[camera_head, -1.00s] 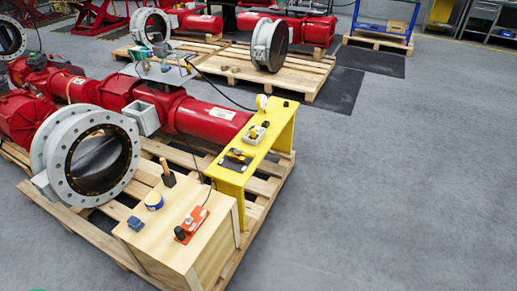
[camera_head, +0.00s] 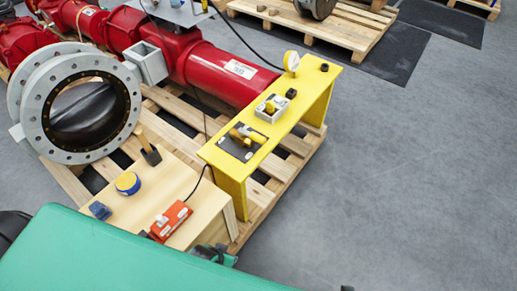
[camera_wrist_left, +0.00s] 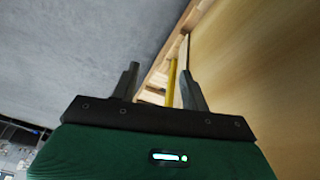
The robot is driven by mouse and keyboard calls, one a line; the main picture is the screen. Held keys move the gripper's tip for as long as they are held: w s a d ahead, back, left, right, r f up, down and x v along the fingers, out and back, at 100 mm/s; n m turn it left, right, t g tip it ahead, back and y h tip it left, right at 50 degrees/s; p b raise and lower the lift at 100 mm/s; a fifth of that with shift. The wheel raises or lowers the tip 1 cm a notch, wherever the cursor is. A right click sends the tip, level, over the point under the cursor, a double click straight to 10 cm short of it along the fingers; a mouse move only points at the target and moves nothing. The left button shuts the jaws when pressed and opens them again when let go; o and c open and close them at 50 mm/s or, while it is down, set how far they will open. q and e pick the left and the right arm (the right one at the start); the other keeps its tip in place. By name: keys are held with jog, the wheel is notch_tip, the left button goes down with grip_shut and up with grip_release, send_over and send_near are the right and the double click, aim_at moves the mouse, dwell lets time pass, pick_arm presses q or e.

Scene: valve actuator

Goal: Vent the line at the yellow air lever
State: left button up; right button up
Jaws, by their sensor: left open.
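The yellow-handled lever (camera_head: 246,134) lies on a black plate on top of the yellow bench (camera_head: 222,157). It is a small lever with a fitting beside it. My left gripper (camera_wrist_left: 160,72) is open and empty in the left wrist view. The light wooden box's side is close on its right, and a yellow bench leg (camera_wrist_left: 172,82) shows beyond its fingers. In the head view only a small dark part of what appears to be this gripper shows by the box's front corner, mostly behind my green arm. My right gripper is not in view.
The wooden box (camera_head: 180,185) carries a red device (camera_head: 170,221), a blue-yellow tin (camera_head: 127,183), a blue block (camera_head: 99,211) and a dark-headed tool (camera_head: 150,155). A small switch box (camera_head: 272,108) and a gauge (camera_head: 291,62) are on the bench. Floor at right is clear.

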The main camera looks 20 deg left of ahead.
pick_arm(q)
jog(key=w+d+r+t+h+b, duration=0.1)
jog(key=w+r+b, duration=0.2)
jog(key=w+r, duration=0.3)
jog(key=n+t+h+b, duration=0.3)
jog(key=n+t+b, duration=0.2)
jog(key=n+t, duration=0.9)
send_near(258, 138)
jog(key=s, duration=0.1)
jog(key=s+n+g, duration=0.1)
jog(key=a+g, duration=0.1)
jog(key=shift+s+r+n, duration=0.25)
jog(key=shift+s+n, duration=0.15)
jog(key=shift+w+y, duration=0.25)
jog(key=shift+y, duration=0.05)
jog(key=x, duration=1.1)
jog(key=shift+w+d, duration=0.1)
jog(key=shift+w, duration=0.25)
jog(key=shift+w+d, duration=0.2)
jog(key=shift+w, duration=0.5)
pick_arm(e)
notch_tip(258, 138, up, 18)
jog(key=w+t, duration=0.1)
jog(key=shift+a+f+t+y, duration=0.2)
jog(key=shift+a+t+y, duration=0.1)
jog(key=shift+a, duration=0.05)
pick_arm(q)
grip_shut()
